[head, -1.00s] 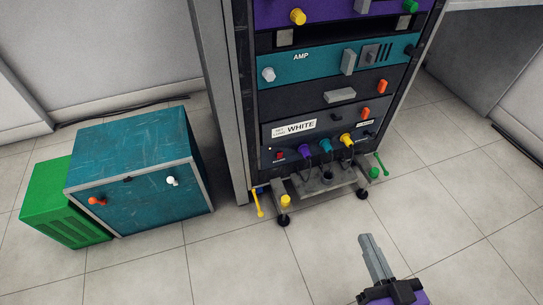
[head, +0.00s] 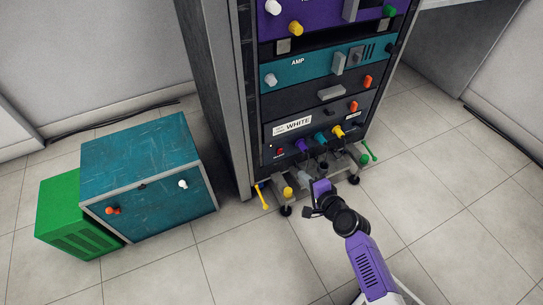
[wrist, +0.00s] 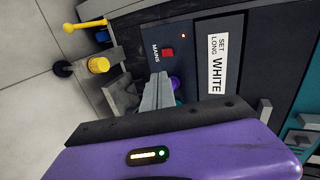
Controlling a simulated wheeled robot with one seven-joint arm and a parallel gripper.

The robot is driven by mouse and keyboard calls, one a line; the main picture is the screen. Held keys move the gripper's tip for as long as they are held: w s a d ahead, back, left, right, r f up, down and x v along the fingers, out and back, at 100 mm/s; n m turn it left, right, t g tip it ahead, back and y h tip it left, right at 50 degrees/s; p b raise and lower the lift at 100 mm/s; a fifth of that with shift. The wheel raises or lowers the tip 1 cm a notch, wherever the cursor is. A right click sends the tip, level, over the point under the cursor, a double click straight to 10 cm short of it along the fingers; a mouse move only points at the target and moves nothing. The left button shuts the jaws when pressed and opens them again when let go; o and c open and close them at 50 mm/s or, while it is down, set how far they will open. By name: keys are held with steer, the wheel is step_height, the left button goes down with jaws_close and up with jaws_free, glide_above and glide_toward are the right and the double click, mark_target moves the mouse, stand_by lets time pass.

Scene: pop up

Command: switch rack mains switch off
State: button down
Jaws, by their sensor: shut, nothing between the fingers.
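The mains switch is a small red switch (wrist: 168,52) beside the word MAINS on the rack's dark lowest panel. In the head view the red switch (head: 280,152) sits at that panel's lower left, left of the purple plug (head: 301,145). My gripper (wrist: 158,78) is shut and empty, its grey fingers pointing at the panel close to the switch. The fingertips appear apart from it; the exact gap cannot be told. In the head view my gripper (head: 304,178) is in front of the rack's foot, with its fingers hard to make out.
A small lit lamp (wrist: 183,35) is near the switch. Purple, teal and yellow plugs with cables sit right of it. A yellow lever (head: 262,197) and yellow knob (head: 288,192) are at the rack's foot. A teal cabinet (head: 150,165) and green box (head: 75,215) stand left.

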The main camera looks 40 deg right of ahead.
steer(key=shift+a+r, duration=0.1)
steer(key=shift+a, duration=0.05)
steer(key=b, duration=0.4)
glide_toward(281, 151)
step_height(281, 151, down, 3)
steer(key=w, duration=0.2)
steer(key=shift+w+d+r, duration=0.1)
steer(key=shift+w+d, duration=0.2)
steer(key=shift+w, duration=0.25)
steer(key=shift+w+d+r, duration=0.1)
steer(key=shift+w+d, duration=0.2)
steer(key=shift+w, duration=0.25)
steer(key=shift+w+d, duration=0.2)
steer(key=shift+w, duration=0.5)
steer(key=shift+r, duration=0.1)
steer(key=shift+r, duration=0.1)
